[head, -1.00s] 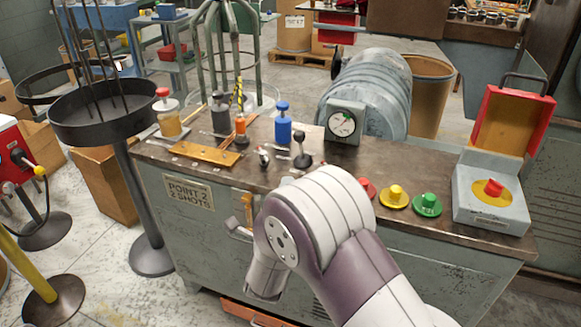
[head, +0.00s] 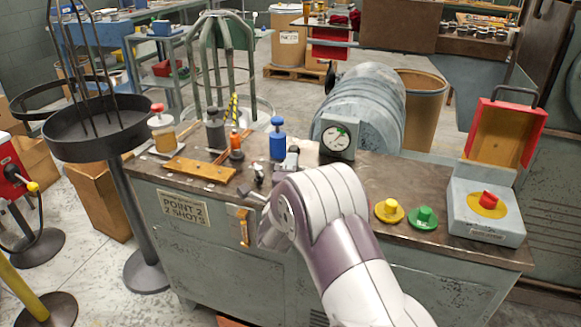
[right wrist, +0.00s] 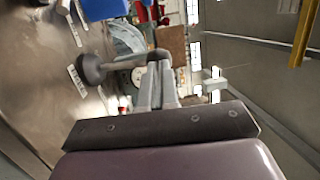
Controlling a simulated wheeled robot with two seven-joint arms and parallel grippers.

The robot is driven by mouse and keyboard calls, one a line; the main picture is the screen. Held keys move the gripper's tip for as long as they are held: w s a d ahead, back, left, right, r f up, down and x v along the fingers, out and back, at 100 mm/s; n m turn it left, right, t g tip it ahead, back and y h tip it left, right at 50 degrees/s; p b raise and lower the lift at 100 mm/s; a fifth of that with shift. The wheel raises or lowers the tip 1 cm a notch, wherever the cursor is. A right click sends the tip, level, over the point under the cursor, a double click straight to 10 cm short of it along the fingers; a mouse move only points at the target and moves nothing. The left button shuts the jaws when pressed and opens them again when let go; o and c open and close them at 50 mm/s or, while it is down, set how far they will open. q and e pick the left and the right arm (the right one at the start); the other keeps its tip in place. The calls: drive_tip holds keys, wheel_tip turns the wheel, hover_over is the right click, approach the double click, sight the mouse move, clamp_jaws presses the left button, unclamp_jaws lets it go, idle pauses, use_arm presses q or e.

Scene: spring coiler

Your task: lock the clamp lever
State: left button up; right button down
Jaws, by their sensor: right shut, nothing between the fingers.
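In the right wrist view, a lever with a dark round knob (right wrist: 90,68) and a short stem sits just left of my fingers. My right gripper (right wrist: 158,85) is shut and empty, with its fingertips close to the stem; I cannot tell whether they touch. In the head view, my right arm comes in from the bottom right, reaches the bench's front edge and hides most of the hand. A small dark clamp part (head: 258,172) shows on the bench top just left of the arm. The lever's own position is unclear there. My left gripper is not in view.
A black round stand (head: 100,130) is at left.

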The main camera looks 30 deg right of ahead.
drive_tip(key=w+d+r+g+y+p, duration=0.2)
drive_tip(key=p, duration=0.3)
drive_tip(key=w+d+r+m+g+y+p, duration=0.1)
drive_tip(key=d+g+p, duration=0.1)
drive_tip(key=p, duration=0.4)
drive_tip(key=shift+w+d+r+g+y, duration=0.2)
drive_tip(key=shift+w+r+g+y, duration=0.15)
drive_tip(key=shift+r+g+y, duration=0.05)
drive_tip(key=shift+w+d+f+g+y+p, duration=0.15)
drive_tip(key=shift+w+d+p, duration=0.25)
drive_tip(key=shift+d+p, duration=0.1)
drive_tip(key=shift+w+d+f+g+y+p, duration=0.1)
drive_tip(key=shift+w+d+g+y+p, duration=0.05)
drive_tip(key=shift+w+d+p, duration=0.3)
drive_tip(key=shift+r, duration=0.1)
